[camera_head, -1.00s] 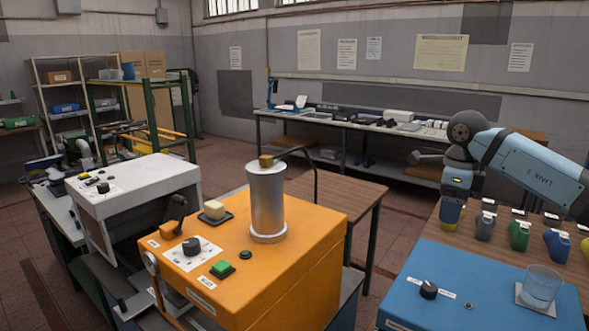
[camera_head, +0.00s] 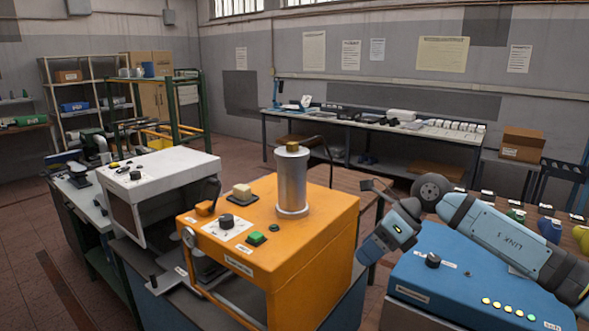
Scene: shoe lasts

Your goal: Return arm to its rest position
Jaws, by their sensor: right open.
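My right arm (camera_head: 500,235) comes in from the right, over the blue box. Its forearm slopes up to a round dark joint, and a blue wrist block hangs down to the left of it. The dark fingers of my right gripper (camera_head: 375,189) show small at the left of that joint. They are open and nothing shows between them. The gripper is apart from the orange machine (camera_head: 300,240) to its left. My left gripper is not in view.
The blue box (camera_head: 445,268), with a knob and several buttons, lies under my right arm. Shoe lasts, among them a blue one (camera_head: 550,229), stand behind it, partly hidden by the arm. A metal cylinder (camera_head: 291,180) rises from the orange machine. A white machine (camera_head: 160,175) stands left.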

